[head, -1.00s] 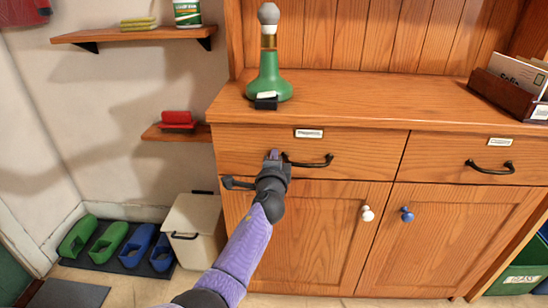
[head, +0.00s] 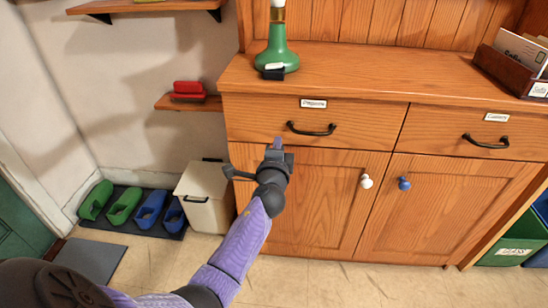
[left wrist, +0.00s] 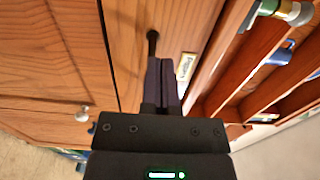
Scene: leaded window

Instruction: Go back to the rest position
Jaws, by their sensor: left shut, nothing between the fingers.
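My left gripper (head: 276,146) is shut and empty in front of the wooden cabinet (head: 330,205), just below the left drawer's front. In the head view it is below and left of that drawer's dark handle (head: 311,129), apart from it. In the left wrist view the shut fingers (left wrist: 162,85) point at the drawer front, and the handle (left wrist: 152,42) shows beyond them. Both drawers look closed. My right gripper does not show in either view.
A green bottle-shaped object (head: 277,48) and a letter holder (head: 505,70) stand on the cabinet top. A small shelf (head: 188,102) holds a red item. A cream bin (head: 205,205) and several green and blue shoes on a mat (head: 100,220) are at the left.

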